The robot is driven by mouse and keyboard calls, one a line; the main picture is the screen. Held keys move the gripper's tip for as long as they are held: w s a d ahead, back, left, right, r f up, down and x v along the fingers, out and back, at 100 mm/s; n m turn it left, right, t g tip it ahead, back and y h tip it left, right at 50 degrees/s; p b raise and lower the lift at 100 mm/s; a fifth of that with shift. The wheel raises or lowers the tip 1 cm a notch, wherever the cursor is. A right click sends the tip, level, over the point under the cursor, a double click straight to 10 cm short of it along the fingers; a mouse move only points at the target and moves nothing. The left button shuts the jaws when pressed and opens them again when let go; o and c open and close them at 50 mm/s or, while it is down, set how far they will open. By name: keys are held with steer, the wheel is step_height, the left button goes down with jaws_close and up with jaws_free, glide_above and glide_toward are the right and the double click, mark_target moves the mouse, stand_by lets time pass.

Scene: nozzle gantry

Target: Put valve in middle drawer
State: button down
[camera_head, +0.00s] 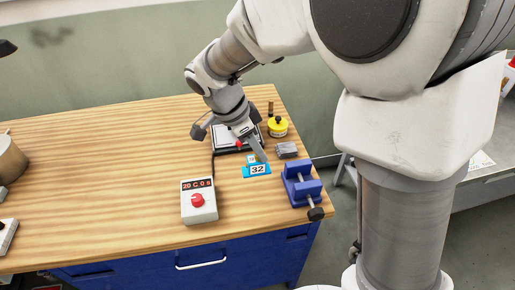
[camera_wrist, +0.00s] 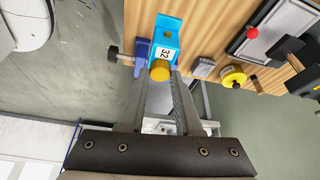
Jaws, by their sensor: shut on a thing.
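The valve appears to be the blue piece (camera_head: 257,171) with a white "32" label, at the right part of the wooden table. In the wrist view this blue piece (camera_wrist: 168,28) has a yellow-orange round end (camera_wrist: 160,72). My gripper (camera_head: 257,156) reaches down from behind it, and its fingers (camera_wrist: 161,80) are closed around that end. I cannot tell whether the valve touches the tabletop. Blue drawer fronts (camera_head: 150,275) show under the table, with one pale handle (camera_head: 201,263). They look shut, and the lower ones are out of view.
A blue vise (camera_head: 302,187) stands close to the right of the valve. A grey control box (camera_head: 198,205) with a red knob is left. A grey block (camera_head: 287,150), a yellow round container (camera_head: 277,126) and a scale-like device (camera_head: 226,138) are behind. The table's front middle is clear.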

steer(key=shift+r+p, duration=0.85)
steer(key=shift+r, duration=1.1)
